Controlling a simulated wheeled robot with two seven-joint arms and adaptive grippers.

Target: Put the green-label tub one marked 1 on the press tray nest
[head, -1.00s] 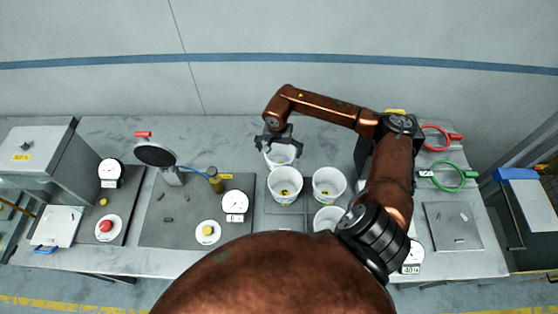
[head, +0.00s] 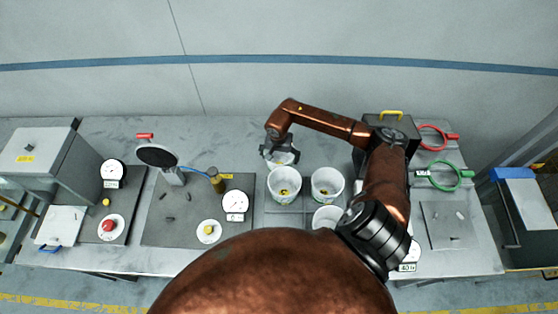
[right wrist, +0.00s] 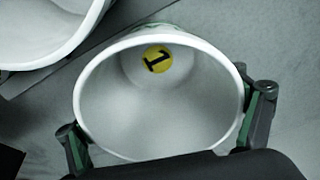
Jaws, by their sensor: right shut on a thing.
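The tub marked 1 is white, with a black 1 on a yellow disc inside at its bottom. It shows in the right wrist view (right wrist: 150,105) and at the back of the tub group in the head view (head: 284,158). My right gripper (head: 279,153) is shut on it, with a green-padded finger on each side of its wall. I cannot tell whether the tub is clear of the surface. Its label is mostly hidden. The press (head: 156,154), with a round dark head, stands on a grey plate to the left. I cannot make out a nest there. My left gripper is not in view.
Three white tubs, one front left (head: 284,187), one right (head: 327,185) and one nearest me (head: 327,217), stand close to the held tub. A brass-coloured cylinder (head: 216,180) and a dial (head: 235,203) stand between press and tubs. My right arm covers the bench's right part.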

